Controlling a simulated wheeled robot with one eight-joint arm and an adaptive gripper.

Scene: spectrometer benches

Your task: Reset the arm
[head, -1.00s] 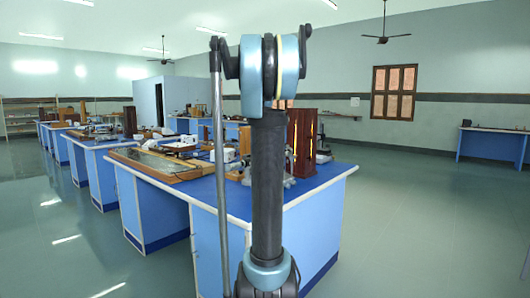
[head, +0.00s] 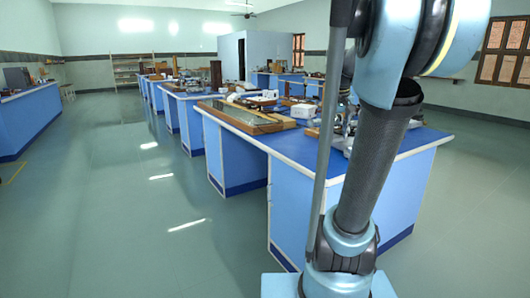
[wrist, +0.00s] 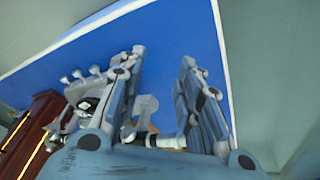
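My gripper (wrist: 160,85) shows in the wrist view with its two fingers spread apart. It is open, and I see nothing held between the fingers. Behind the fingers lies the blue top of a bench (wrist: 150,45) with a pale edge. My gripper does not show in the head view, where my arm stands at the right and hides part of the nearest bench (head: 232,165). The gap between my gripper and the bench top cannot be told.
Instruments and a wooden-framed board (head: 240,117) stand on the nearest bench. In the wrist view, a brown wooden box (wrist: 32,125) and pale equipment sit left of and behind the fingers. Another blue bench (head: 30,115) stands at far left. The floor (head: 120,210) between is clear.

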